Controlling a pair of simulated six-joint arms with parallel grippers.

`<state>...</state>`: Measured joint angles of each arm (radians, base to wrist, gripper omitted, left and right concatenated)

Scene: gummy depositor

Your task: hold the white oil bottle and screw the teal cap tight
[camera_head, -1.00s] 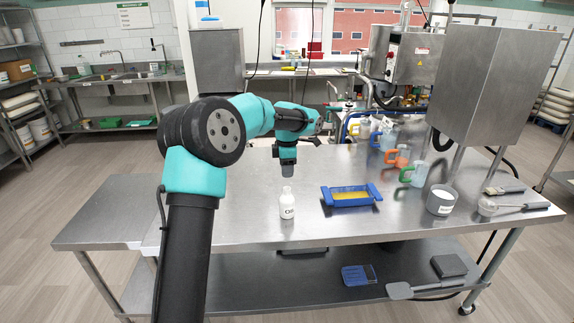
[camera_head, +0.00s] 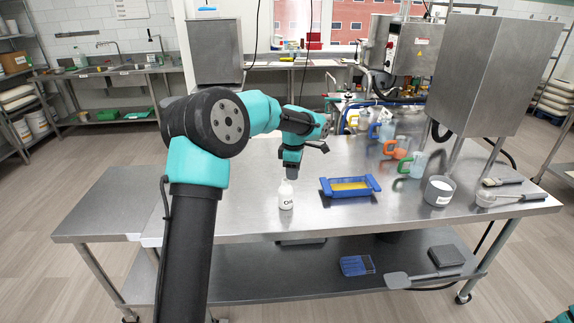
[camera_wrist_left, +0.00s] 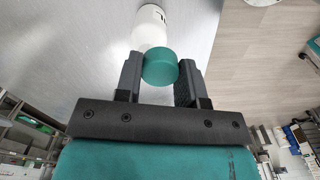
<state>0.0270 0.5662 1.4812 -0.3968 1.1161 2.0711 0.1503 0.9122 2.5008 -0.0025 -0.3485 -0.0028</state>
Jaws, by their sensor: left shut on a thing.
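The white oil bottle (camera_head: 286,198) stands upright on the steel table, left of the blue tray. Its label reads "Oil" in part. My left gripper (camera_head: 291,174) points down right above the bottle's neck. In the left wrist view, its fingers (camera_wrist_left: 160,78) are shut on the teal cap (camera_wrist_left: 160,66), with the white bottle (camera_wrist_left: 150,28) just beyond the cap. I cannot tell whether the cap touches the neck or sits on its thread. The cap is hidden by the fingers in the head view. My right gripper is out of view.
A blue tray with yellow content (camera_head: 349,193) lies right of the bottle. The table (camera_head: 240,205) left of the bottle is clear.

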